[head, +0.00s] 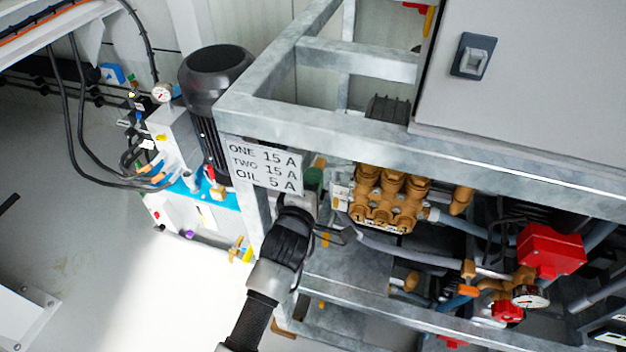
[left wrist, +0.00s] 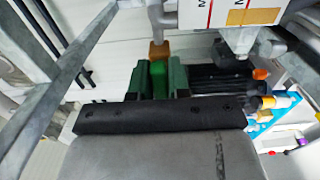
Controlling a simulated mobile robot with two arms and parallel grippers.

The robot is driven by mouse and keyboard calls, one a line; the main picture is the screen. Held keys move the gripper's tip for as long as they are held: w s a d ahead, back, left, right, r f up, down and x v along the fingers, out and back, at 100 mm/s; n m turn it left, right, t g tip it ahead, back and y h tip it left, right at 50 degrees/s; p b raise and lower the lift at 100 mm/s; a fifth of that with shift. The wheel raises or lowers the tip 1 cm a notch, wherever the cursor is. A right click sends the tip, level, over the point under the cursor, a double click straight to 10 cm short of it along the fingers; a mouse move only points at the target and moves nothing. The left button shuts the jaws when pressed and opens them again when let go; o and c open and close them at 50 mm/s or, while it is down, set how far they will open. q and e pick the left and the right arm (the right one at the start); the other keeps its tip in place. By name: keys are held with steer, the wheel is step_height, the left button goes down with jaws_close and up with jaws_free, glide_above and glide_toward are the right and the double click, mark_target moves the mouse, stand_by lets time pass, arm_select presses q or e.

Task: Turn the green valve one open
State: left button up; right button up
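The green valve one shows in the left wrist view as a bright green handle (left wrist: 158,80) below a brass-coloured fitting (left wrist: 158,50) on a grey pipe. My left gripper (left wrist: 161,82) has a dark green finger on each side of this handle, with no clear gap between. In the head view my left gripper (head: 299,200) reaches up from the bottom to just below the label plate. A dark green part (head: 313,178) shows right of the plate, and the gripper hides most of the valve there. My right gripper is in neither view.
A white label plate (head: 264,165) hangs on the galvanised frame (head: 300,118) close above my gripper. A brass pump head (head: 390,197), pipes and a red box (head: 549,250) fill the frame to the right. A dark motor (head: 214,72) stands to the left.

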arm_select(q)
jaws_close()
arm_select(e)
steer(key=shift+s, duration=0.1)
arm_select(q)
steer(key=n+p, duration=0.2)
steer(key=n, duration=0.1)
steer(key=shift+n+p, duration=0.7)
steer(key=shift+n, duration=1.2)
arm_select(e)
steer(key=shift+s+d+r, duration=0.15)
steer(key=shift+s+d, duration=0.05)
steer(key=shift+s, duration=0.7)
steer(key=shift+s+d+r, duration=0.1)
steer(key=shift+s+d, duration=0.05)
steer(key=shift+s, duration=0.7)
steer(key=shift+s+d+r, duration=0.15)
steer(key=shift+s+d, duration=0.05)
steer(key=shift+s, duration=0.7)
arm_select(q)
steer(key=o, duration=0.5)
jaws_free()
